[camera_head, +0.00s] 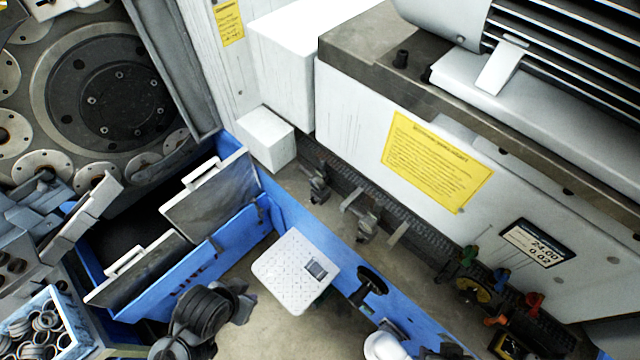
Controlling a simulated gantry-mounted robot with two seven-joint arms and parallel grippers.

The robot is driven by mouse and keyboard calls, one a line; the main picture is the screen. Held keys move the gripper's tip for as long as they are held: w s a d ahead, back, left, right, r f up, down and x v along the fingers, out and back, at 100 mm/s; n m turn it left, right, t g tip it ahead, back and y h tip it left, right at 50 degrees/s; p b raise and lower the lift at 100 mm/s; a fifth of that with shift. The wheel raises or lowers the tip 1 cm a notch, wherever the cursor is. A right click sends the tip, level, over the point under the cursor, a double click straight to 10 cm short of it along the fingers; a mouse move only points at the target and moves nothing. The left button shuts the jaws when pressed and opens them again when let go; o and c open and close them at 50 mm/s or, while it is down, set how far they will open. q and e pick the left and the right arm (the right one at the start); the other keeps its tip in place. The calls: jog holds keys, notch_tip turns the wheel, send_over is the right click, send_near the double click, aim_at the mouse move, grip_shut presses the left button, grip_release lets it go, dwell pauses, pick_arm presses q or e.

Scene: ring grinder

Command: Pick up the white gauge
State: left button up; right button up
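A small pale gauge with a dark grey display (316,268) lies on the right part of a white, dotted square stand top (285,280), at the lower middle. I take this to be the white gauge. My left arm comes in from the bottom left, with a dark ribbed wrist. Its dark gripper (241,302) is just left of the stand top, apart from the gauge, and its fingers are too unclear to read. White and dark parts at the bottom edge, right of the stand, seem to be my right arm; its fingers cannot be made out.
A blue machine edge with a black handwheel (371,282) runs close right of the stand. A blue bin with grey panels (210,200) is at left, and a tray of rings (35,325) at bottom left. A digital readout (538,243) is on the machine at right.

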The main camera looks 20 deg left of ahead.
pick_arm(q)
jog(key=shift+o, duration=0.4)
jog(key=o, duration=1.2)
jog(key=shift+c, duration=0.2)
